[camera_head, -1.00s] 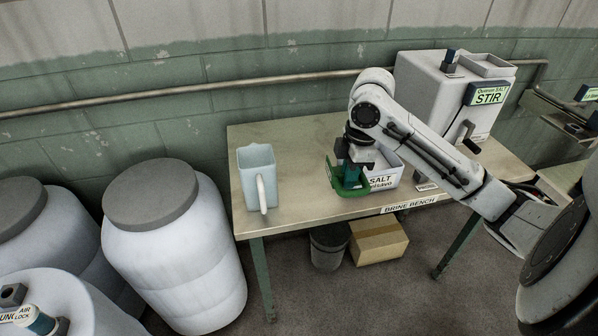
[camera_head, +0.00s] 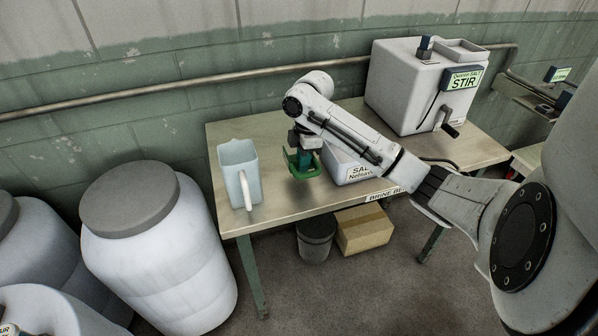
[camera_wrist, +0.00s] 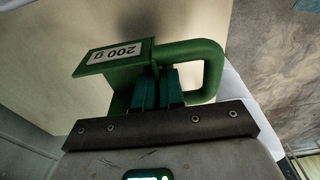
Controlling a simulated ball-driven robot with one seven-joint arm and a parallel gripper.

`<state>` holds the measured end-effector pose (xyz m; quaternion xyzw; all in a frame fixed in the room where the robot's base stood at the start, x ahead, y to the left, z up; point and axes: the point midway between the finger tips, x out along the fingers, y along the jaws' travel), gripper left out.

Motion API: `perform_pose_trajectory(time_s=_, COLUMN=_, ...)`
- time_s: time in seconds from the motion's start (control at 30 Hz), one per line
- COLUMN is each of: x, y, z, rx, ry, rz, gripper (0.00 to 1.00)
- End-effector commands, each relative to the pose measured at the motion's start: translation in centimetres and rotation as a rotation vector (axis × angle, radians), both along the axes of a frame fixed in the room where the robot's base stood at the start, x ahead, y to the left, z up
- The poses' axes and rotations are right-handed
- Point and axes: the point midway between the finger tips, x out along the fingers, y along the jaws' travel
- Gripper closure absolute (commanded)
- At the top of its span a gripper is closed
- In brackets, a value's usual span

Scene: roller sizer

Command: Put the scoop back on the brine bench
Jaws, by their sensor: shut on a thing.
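The scoop (camera_head: 305,172) is green, with a "200 g" label that shows in the wrist view, where the scoop (camera_wrist: 200,52) has a looped handle. My gripper (camera_head: 306,150) is shut on the scoop; in the wrist view its fingers (camera_wrist: 157,85) grip it at the base of the handle. The brine bench (camera_head: 270,207) is a pale-topped table with green legs. The scoop is over the bench top, between the pitcher and the salt box. I cannot tell whether it touches the top.
A pale pitcher (camera_head: 240,170) stands left of the scoop. A white salt box (camera_head: 358,173) is close on its right, partly behind my arm. A salt machine (camera_head: 405,85) stands at the back right. White barrels (camera_head: 160,255) are left of the bench; a bucket (camera_head: 316,240) and carton (camera_head: 364,230) are below.

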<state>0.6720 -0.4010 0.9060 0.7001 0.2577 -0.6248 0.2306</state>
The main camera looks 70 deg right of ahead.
Motion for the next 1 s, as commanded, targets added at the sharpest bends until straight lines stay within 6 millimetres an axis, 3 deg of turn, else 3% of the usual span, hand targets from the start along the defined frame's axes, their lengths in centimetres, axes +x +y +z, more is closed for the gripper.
perform_pose_trajectory(time_s=0.27, x=1.5, y=-0.6, z=-1.9, rx=-0.002, ry=0.001, rz=0.001, gripper=1.00)
perform_pose_trajectory(time_s=0.5, x=1.4, y=-0.6, z=-4.6, rx=-0.001, ry=0.000, rz=0.000, gripper=1.00)
perform_pose_trajectory(time_s=0.87, x=1.4, y=-0.5, z=-5.0, rx=-0.001, ry=-0.001, rz=0.000, gripper=1.00)
perform_pose_trajectory(time_s=0.9, x=1.4, y=-0.5, z=-5.1, rx=0.000, ry=0.000, rz=0.000, gripper=0.91)
perform_pose_trajectory(time_s=1.0, x=1.4, y=-0.5, z=-5.0, rx=-0.001, ry=-0.001, rz=0.000, gripper=0.81)
